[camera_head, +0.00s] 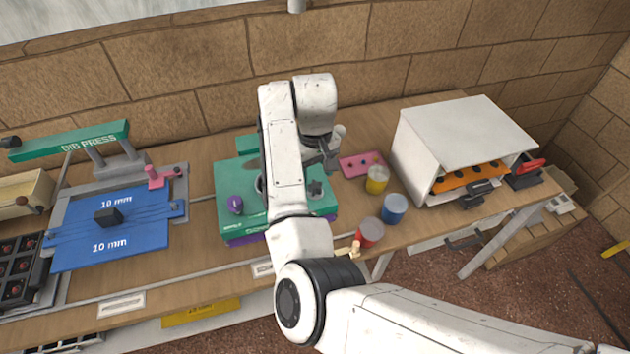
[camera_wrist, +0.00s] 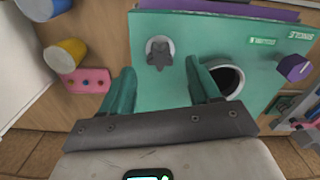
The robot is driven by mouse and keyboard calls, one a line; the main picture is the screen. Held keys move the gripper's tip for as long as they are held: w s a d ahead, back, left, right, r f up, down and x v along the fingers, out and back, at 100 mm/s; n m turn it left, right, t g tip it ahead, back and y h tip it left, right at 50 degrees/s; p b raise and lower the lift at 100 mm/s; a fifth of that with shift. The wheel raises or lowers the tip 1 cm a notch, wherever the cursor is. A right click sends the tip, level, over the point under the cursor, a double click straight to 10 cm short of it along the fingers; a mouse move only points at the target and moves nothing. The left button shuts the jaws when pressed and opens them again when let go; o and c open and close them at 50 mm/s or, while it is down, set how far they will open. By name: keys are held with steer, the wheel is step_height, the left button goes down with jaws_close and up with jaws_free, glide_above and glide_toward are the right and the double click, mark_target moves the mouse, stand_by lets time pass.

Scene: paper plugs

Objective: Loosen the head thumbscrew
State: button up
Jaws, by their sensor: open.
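A dark grey star-shaped knob, which looks like the thumbscrew (camera_wrist: 160,54), stands on a pale round base on the green machine (camera_wrist: 205,30). In the head view the knob (camera_head: 315,188) shows right of my arm, on the green machine (camera_head: 228,173). My gripper (camera_wrist: 161,71) is open and empty. Its two teal fingers point toward the green face, with the knob just beyond the gap between their tips. I cannot tell their distance from it. A purple knob (camera_wrist: 294,68) sits farther right in the wrist view. My arm hides part of the machine in the head view.
A dark round hole (camera_wrist: 228,77) lies beside my right finger. A pink strip (camera_head: 361,164) and yellow (camera_head: 377,180), blue (camera_head: 394,209) and red (camera_head: 369,232) cups stand right of the machine. A white box (camera_head: 466,140) stands farther right, a press with a blue plate (camera_head: 115,227) left.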

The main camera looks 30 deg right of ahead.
mark_target(316, 185)
steer(key=m, duration=0.8)
steer(key=shift+m+p, duration=0.3)
steer(key=shift+p, duration=0.05)
steer(key=shift+p, duration=0.3)
steer(key=shift+f, duration=0.2)
steer(key=shift+f+b, duration=0.75)
steer(key=shift+f, duration=1.05)
steer(key=shift+c, duration=0.2)
steer(key=c, duration=1)
steer(key=shift+o, duration=0.2)
steer(key=shift+r, duration=0.1)
